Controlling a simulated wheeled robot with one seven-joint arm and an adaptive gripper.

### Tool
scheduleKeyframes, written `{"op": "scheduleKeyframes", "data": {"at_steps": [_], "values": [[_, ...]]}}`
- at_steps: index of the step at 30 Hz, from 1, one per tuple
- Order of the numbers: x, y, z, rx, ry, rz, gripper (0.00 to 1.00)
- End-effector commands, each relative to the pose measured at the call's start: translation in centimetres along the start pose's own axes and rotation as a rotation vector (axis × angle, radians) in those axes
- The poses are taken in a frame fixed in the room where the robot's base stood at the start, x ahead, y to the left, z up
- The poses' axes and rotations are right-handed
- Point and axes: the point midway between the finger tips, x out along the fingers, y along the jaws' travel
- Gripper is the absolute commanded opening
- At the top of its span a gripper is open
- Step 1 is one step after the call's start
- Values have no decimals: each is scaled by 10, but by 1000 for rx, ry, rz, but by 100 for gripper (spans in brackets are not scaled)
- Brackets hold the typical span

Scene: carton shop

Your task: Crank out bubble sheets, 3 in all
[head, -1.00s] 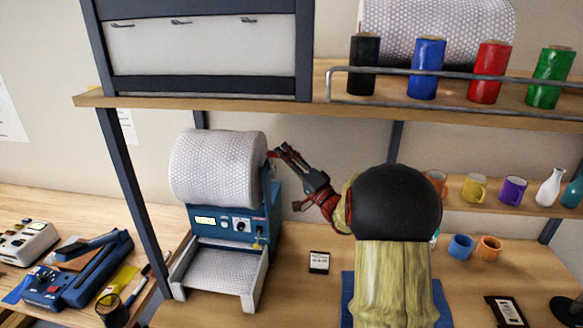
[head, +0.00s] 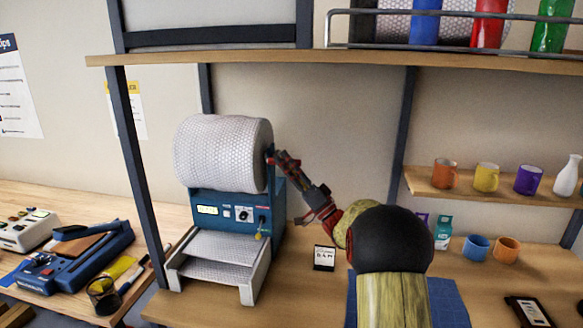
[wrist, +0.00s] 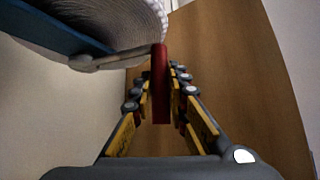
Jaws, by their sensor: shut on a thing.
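The bubble-wrap machine (head: 208,208) is a blue box with a lit display and a knob on its front. A large bubble roll (head: 212,152) sits on top of it. Bubble sheet material lies in the white-sided tray (head: 251,284) in front. My gripper (head: 280,160) reaches to the right side of the roll. In the wrist view its fingers are shut on the red crank handle (wrist: 160,85), next to the roll (wrist: 100,18) and the crank arm (wrist: 105,62). The display text is too small to read.
A small dark-framed card (head: 324,258) stands right of the machine. A blue mat (head: 448,298) lies under my arm. Cups and a carton stand farther right. A shelf (head: 350,62) runs above, and a dark post (head: 137,175) stands left of the machine.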

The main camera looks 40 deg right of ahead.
Motion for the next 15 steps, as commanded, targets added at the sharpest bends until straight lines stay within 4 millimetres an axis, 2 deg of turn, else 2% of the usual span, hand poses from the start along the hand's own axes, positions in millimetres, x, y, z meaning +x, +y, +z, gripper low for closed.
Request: {"op": "scheduleKeyframes", "data": {"at_steps": [1, 3, 15], "values": [[-6, 9, 10, 6, -3, 6, 0], [-9, 14, 16, 5, -2, 7, 0], [-31, 38, 39, 5, -1, 10, 0]]}}
